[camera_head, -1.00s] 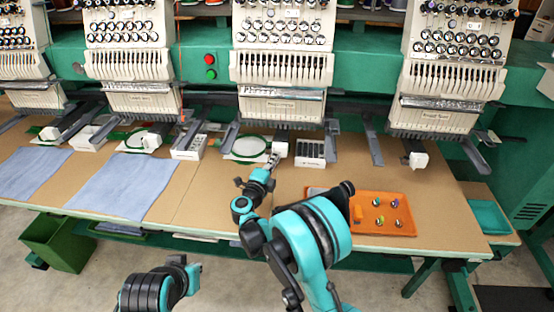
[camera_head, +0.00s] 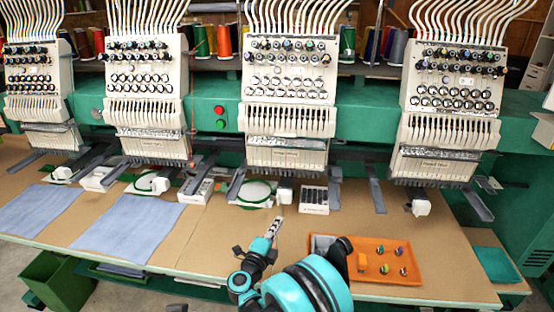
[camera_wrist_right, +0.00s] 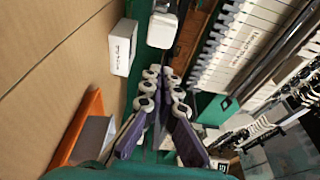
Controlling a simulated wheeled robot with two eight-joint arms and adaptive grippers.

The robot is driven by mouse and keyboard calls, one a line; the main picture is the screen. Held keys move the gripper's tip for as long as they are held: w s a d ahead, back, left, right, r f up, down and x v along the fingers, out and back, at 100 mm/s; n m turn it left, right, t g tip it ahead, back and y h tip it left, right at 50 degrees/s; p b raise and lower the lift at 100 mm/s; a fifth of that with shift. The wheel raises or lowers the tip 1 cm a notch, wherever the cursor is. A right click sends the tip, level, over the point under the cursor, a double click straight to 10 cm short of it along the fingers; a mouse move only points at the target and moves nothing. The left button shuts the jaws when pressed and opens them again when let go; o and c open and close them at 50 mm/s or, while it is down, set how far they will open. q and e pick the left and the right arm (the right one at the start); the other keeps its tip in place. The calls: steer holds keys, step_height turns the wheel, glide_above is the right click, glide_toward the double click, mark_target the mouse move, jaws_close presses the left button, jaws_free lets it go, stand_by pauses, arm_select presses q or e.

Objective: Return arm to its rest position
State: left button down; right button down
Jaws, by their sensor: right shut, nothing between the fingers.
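My right gripper (camera_head: 276,224) reaches over the brown table (camera_head: 215,225) from the bottom middle of the head view. Its fingers are shut with nothing between them. In the right wrist view the fingertips (camera_wrist_right: 161,72) come together near the middle. The tips appear close in front of the embroidery hoop (camera_head: 257,192) and the white slotted box (camera_head: 314,200); the exact gap is unclear. My teal and black right arm hides part of the table's front edge. My left gripper is not in view.
An orange tray (camera_head: 409,247) with several small coloured items stands right of the arm. Embroidery machine heads (camera_head: 288,90) line the back. Blue cloths (camera_head: 130,226) lie at left, and a green bin (camera_head: 68,282) stands below. Bare table lies between the cloths and the arm.

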steer(key=s+r+n+t+y, duration=0.1)
steer(key=s+r+n+y, duration=0.1)
steer(key=r+n+y, duration=0.55)
steer(key=s+r+n+t+y, duration=0.15)
steer(key=r+n+y, duration=0.25)
steer(key=r+n, duration=0.6)
steer(key=s+d+f+n+g+h, duration=0.1)
steer(key=s+d+f+g, duration=0.3)
steer(key=s, duration=0.5)
steer(key=s+d+f+n+g+h, duration=0.1)
steer(key=s+d+f+n+g, duration=0.1)
steer(key=s+d+f, duration=0.4)
steer(key=s+d+f+n+g+h, duration=0.2)
steer(key=s+d+f+g, duration=0.3)
steer(key=s, duration=0.8)
steer(key=shift+s+d+g, duration=0.25)
steer(key=shift+d+g, duration=0.1)
steer(key=shift+d, duration=0.15)
